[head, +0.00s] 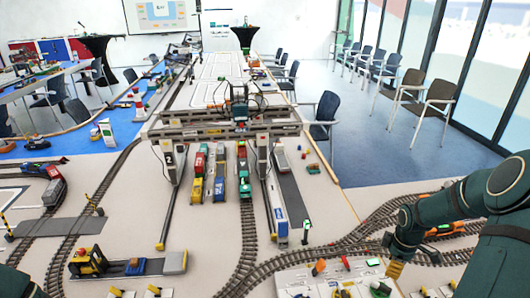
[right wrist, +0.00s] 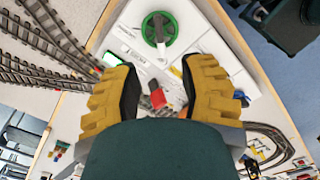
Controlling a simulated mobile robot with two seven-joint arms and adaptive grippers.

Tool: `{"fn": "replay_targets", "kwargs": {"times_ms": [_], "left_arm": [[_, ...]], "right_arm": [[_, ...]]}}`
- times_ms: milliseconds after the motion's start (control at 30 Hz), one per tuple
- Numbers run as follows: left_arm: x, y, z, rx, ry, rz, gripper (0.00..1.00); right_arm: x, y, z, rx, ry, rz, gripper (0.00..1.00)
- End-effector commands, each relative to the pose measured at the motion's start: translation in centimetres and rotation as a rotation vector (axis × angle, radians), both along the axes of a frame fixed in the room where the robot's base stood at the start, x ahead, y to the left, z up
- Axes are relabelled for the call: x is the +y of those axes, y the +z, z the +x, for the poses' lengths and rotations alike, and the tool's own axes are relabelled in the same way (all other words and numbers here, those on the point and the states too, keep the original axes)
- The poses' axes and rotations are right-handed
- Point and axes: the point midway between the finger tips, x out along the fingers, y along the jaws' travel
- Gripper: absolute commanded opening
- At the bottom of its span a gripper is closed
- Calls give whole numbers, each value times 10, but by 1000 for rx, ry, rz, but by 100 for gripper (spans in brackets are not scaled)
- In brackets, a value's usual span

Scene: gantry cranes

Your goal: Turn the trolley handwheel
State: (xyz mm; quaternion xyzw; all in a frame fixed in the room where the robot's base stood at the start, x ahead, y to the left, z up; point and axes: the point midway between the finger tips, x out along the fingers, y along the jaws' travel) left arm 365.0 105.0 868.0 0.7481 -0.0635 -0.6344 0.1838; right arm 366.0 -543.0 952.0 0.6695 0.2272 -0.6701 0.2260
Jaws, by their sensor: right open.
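A green-rimmed handwheel (right wrist: 147,31) with a grey hub or knob stands on a white control panel (right wrist: 125,42) in the right wrist view. I cannot read which label belongs to it. My right gripper (right wrist: 160,80) is open, its two yellow fingers apart, with the handwheel beyond the fingertips and not between them. A red-topped control (right wrist: 153,94) shows between the fingers. In the head view my right gripper (head: 395,269) hangs over the right part of the panel (head: 330,278). I cannot make out the wheel clearly there. My left gripper is not in view.
Tracks and an orange vehicle (head: 445,229) lie close to my right arm. The gantry crane (head: 238,118) stands farther back over colored wagons (head: 197,178).

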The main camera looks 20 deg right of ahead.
Motion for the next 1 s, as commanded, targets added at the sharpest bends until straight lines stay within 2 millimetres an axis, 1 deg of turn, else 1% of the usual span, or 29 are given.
{"fn": "replay_targets", "kwargs": {"times_ms": [167,267,367,433,600,700,833,900,1000], "left_arm": [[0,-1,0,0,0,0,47],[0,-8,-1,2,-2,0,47],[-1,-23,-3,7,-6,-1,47],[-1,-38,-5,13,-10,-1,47],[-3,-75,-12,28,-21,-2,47],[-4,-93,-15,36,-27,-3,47],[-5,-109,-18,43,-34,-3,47],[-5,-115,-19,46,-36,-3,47],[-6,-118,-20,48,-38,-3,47]], "right_arm": [[1,0,0,0,-2,0,41],[7,-1,5,3,-27,-5,41],[21,-1,13,12,-100,-14,41],[35,0,19,17,-181,-23,41],[73,5,29,15,-426,-37,41],[94,9,31,8,-569,-34,41],[115,12,31,0,-720,-20,41],[123,13,30,0,-779,-11,41],[130,15,29,-1,-830,-4,41]]}}
